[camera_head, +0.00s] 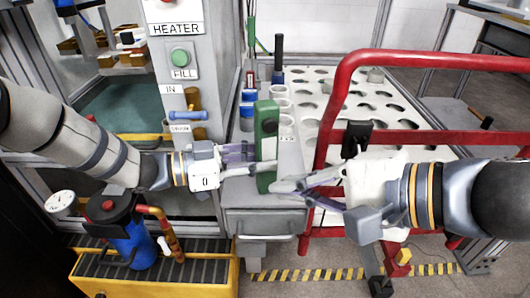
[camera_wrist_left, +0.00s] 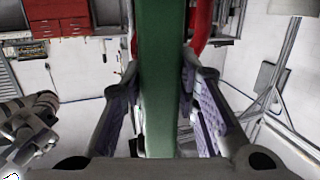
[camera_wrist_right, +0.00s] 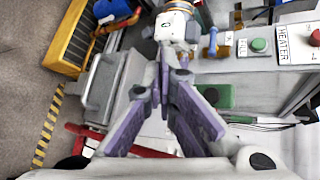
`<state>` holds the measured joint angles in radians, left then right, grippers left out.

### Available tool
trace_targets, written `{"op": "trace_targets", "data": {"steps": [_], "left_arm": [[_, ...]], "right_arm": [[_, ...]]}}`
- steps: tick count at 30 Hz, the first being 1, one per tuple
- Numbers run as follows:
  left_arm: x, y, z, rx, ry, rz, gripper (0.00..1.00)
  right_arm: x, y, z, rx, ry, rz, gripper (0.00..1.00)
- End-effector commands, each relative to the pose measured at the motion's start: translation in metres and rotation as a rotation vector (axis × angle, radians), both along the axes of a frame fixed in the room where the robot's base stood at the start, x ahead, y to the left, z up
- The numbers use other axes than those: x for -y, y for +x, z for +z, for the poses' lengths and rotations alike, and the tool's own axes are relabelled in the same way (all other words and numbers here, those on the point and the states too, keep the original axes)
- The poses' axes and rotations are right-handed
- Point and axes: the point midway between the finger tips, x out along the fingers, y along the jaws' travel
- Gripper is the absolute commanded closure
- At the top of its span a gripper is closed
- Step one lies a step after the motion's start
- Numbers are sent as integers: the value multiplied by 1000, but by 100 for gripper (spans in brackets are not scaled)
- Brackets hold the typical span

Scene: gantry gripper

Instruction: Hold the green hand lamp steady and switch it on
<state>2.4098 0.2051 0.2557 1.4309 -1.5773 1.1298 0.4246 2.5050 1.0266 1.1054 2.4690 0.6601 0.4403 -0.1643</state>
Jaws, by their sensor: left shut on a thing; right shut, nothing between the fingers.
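The green hand lamp (camera_head: 267,140) is a tall, narrow green body held upright above the grey cabinet top. My left gripper (camera_head: 252,158) is shut on it from the left, and the lamp (camera_wrist_left: 162,85) stands between its two fingers in the left wrist view. My right gripper (camera_head: 284,186) is shut and empty, with its fingertips close to the lower right side of the lamp. In the right wrist view the fingertips (camera_wrist_right: 166,75) overlap part of the lamp (camera_wrist_right: 218,96). I cannot tell whether they touch it.
A red rail frame (camera_head: 330,120) stands close to my right gripper, before a white tray with round holes (camera_head: 395,100). A grey panel with a green FILL button (camera_head: 180,57) is at the left. A yellow crate (camera_head: 155,278) with a blue pump (camera_head: 135,243) is below.

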Motion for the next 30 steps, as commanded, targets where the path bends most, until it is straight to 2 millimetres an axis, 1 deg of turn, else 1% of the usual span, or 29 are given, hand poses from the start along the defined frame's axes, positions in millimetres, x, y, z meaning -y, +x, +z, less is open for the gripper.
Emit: {"op": "trace_targets", "data": {"steps": [1, 4, 8, 15, 19, 24, 30], "left_arm": [[0, 0, -1, -1, 1, 0, 92], [0, 0, -1, -1, 1, 0, 92], [0, 0, 0, -1, 1, 0, 92], [0, 0, 0, -1, 1, 0, 92], [0, 0, 0, -1, 1, 0, 92], [0, 0, -1, -1, 1, 0, 92], [0, 0, -1, -1, 1, 0, 92]], "right_arm": [[2, 3, 9, 15, 14, -8, 100], [3, 7, 19, 31, 30, -15, 100], [-1, 21, 20, 32, 31, -17, 100], [-13, 63, 20, 32, 30, -16, 100], [-18, 79, 19, 30, 28, -15, 100], [-21, 89, 19, 31, 30, -15, 100], [-21, 91, 19, 30, 30, -15, 100]]}}
